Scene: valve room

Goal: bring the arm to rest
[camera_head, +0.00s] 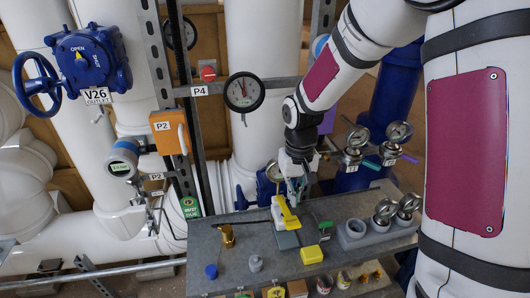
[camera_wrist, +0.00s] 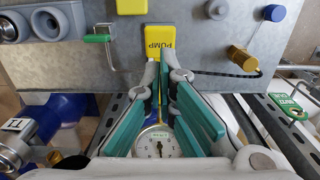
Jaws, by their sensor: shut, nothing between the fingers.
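My arm reaches down from the upper right in the head view. My gripper (camera_head: 297,190) hangs just behind the back edge of the grey bench, near a yellow-and-white piece (camera_head: 288,213). In the wrist view my gripper (camera_wrist: 162,75) has its teal fingers drawn together at the tips, with nothing seen between them. A yellow plate marked PUMP (camera_wrist: 160,42) shows just beyond the tips; I cannot tell whether they touch it. A round gauge (camera_wrist: 157,143) shows between the finger bases.
The grey bench (camera_head: 225,262) carries a yellow block (camera_head: 311,255), a brass fitting (camera_head: 227,235), a blue-capped piece (camera_head: 211,271) and a grey socket block (camera_head: 354,234). Gauges (camera_head: 357,137) stand right of my gripper. Pipes and a blue valve wheel (camera_head: 36,82) fill the left.

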